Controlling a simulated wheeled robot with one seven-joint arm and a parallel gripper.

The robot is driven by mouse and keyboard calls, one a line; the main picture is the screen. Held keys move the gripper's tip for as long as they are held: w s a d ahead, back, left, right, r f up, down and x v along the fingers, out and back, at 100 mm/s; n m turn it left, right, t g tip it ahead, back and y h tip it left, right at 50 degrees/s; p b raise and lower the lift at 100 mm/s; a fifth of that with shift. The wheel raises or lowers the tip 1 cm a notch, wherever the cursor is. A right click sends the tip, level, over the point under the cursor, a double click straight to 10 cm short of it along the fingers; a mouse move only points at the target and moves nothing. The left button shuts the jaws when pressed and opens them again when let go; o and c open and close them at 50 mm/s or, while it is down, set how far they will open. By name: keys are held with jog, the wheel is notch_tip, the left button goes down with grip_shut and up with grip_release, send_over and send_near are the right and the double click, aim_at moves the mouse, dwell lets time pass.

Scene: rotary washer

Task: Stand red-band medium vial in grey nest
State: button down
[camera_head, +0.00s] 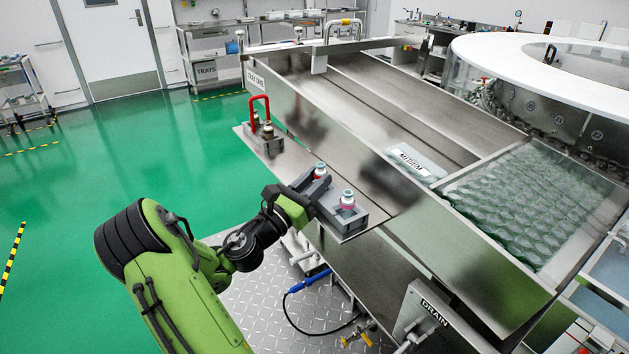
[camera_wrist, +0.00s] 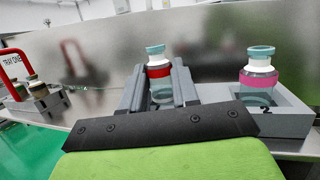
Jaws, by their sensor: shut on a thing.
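The red-band vial (camera_wrist: 158,72) has a teal cap and clear glass, and stands upright between the two dark fingers of my gripper (camera_wrist: 158,92). My gripper is shut on it. In the head view the vial (camera_head: 320,170) shows just above my gripper (camera_head: 314,184). Its base is hidden, so I cannot tell if it touches anything below. The grey nest (camera_wrist: 290,121) is to the right in the wrist view, marked "2", and holds a pink-band vial (camera_wrist: 259,76) upright. In the head view the nest (camera_head: 359,222) sits on the steel ledge beside my gripper.
A red-handled carrier (camera_head: 260,108) with brown vials stands on the far end of the ledge, near the "TRAY ONE" label. A steel wall (camera_wrist: 215,50) rises behind the nest. A basin with glass items (camera_head: 540,200) and a round white-topped washer (camera_head: 560,50) lie right.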

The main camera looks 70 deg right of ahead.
jog(key=shift+f, duration=0.15)
jog(key=c, duration=0.8)
grip_release()
jog(key=shift+w, duration=0.1)
jog(key=p+v, duration=0.1)
jog(key=v, duration=1.4)
jog(key=shift+w+a+f+p, duration=0.1)
jog(key=shift+w+a+p, duration=0.05)
jog(key=shift+a+p, duration=0.25)
